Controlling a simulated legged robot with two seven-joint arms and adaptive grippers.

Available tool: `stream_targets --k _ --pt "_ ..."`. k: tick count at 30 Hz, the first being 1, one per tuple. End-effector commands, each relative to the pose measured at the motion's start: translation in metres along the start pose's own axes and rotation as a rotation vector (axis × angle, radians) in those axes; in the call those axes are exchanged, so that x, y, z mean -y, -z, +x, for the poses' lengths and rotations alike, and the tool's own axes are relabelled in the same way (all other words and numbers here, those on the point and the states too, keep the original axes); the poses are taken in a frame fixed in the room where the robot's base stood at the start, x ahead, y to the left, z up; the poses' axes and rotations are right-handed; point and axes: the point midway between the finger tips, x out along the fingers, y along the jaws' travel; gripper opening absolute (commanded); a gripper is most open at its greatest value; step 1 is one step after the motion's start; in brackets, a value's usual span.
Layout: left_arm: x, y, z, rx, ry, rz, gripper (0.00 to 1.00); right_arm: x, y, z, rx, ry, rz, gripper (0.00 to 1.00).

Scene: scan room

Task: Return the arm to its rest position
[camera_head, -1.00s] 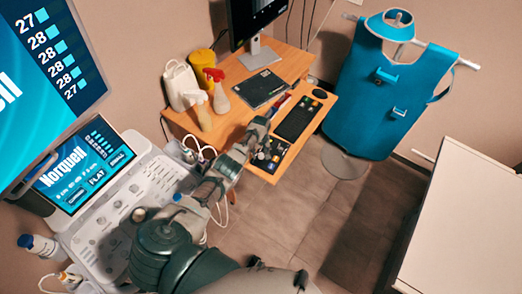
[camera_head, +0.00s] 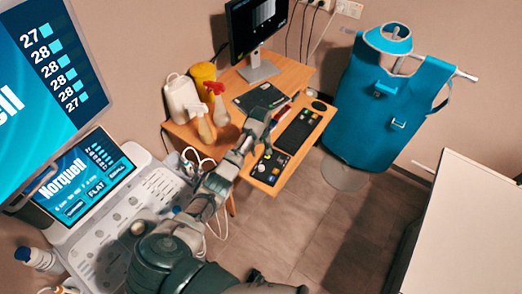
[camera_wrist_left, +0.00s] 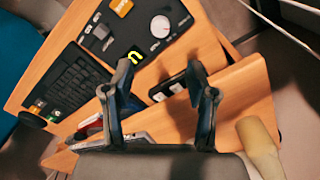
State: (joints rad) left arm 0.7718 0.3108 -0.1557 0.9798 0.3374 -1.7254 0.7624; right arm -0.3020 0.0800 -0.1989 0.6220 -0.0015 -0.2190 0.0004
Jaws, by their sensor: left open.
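My left arm comes in from the bottom left in the head view. Its grey gripper (camera_head: 264,122) is over the orange wooden desk, at the left side of the control panel (camera_head: 270,168). In the left wrist view the two fingers of this gripper (camera_wrist_left: 158,78) stand apart with nothing held between them. The wood desktop (camera_wrist_left: 228,92) and a small dark object (camera_wrist_left: 172,86) show beyond and between the fingers. How high the gripper is above the desk is hard to tell. My right gripper is in neither view.
Near the arm stand a monitor (camera_head: 258,32), spray bottles (camera_head: 217,104), a white jug (camera_head: 181,98) and a keyboard (camera_head: 299,130). The ultrasound console (camera_head: 110,215) is at left. A blue apron (camera_head: 378,110) hangs behind open floor (camera_head: 310,215); a white surface (camera_head: 468,225) is at right.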

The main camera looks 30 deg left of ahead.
Motion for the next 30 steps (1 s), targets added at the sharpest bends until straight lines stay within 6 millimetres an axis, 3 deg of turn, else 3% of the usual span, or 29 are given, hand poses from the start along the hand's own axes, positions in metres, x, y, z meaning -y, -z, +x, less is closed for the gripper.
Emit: stream_targets --k 12,16,20,24,27,30 --pt "0.000 -0.001 0.002 -0.001 0.000 0.005 0.58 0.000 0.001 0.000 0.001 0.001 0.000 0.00" --pt "0.003 -0.020 0.022 -0.017 0.005 0.076 0.58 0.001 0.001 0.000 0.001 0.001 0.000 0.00" --pt "0.015 -0.072 0.062 -0.057 0.005 0.258 0.58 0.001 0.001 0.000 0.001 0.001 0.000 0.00" --pt "0.042 -0.152 0.095 -0.110 -0.019 0.495 0.58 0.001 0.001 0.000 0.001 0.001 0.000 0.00" --pt "0.066 -0.207 0.100 -0.147 -0.043 0.637 0.58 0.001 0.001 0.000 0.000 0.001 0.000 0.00" --pt "0.086 -0.247 0.095 -0.178 -0.064 0.735 0.58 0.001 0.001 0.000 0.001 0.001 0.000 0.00"
